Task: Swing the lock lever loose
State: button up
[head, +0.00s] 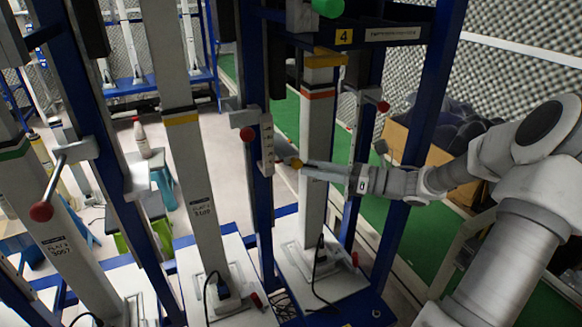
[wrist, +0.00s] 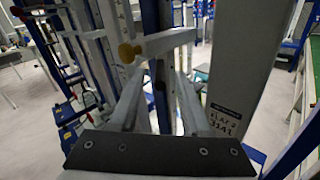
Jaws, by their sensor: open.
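The lock lever nearest my gripper is a light grey bar (wrist: 168,42) with a yellow knob (wrist: 130,53) at its left end in the wrist view. It crosses just beyond my fingertips, in front of a blue post. In the head view the yellow knob (head: 297,163) shows small beside the blue post (head: 258,190), close to my fingertips. My gripper (head: 303,168) reaches in from the right and is open. In the wrist view its two fingers (wrist: 160,88) stand apart with nothing held between them. Whether a finger touches the lever I cannot tell.
Other levers carry red knobs, one at the left (head: 41,211), one on the middle post (head: 248,134) and one at the right (head: 384,106). A white column (head: 318,150) stands close behind my gripper. A cardboard box of dark foam (head: 400,140) stands at the right.

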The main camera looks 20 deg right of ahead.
aim_at(291, 164)
jog(key=x, duration=0.6)
jog(key=shift+w+b, duration=0.1)
jog(key=shift+b, duration=0.25)
jog(key=shift+c, duration=0.3)
grip_shut()
dwell(0.8)
